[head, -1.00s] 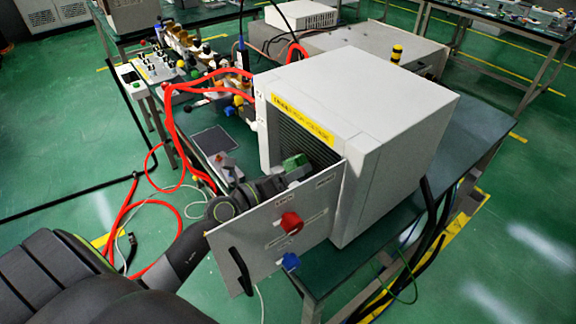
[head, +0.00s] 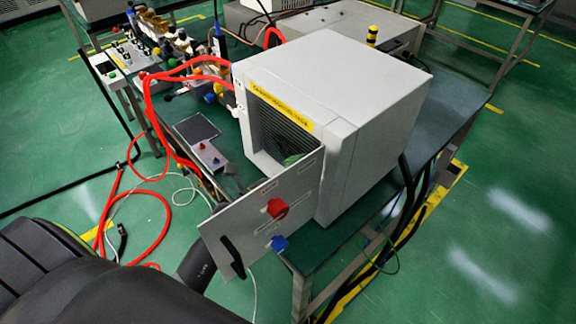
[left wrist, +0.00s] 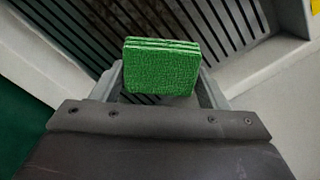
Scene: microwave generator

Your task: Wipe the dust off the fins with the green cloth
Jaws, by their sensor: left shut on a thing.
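The green cloth (left wrist: 161,66) is a folded pad held between the fingers of my left gripper (left wrist: 160,88) in the left wrist view. The dark slatted fins (left wrist: 215,25) lie just beyond it; I cannot tell whether the cloth touches them. In the head view the fins (head: 277,128) show inside the open front of the white cabinet (head: 345,110), with a bit of green cloth (head: 293,159) low in the opening. The open door panel hides my left gripper there. Dust cannot be made out clearly. My right gripper is not in view.
The open door panel (head: 262,222), with a red knob (head: 277,208), a blue knob (head: 279,243) and a black handle (head: 232,257), stands in front of my left arm. Red hoses (head: 150,115) run left of the cabinet. A small control box (head: 207,156) sits on the bench.

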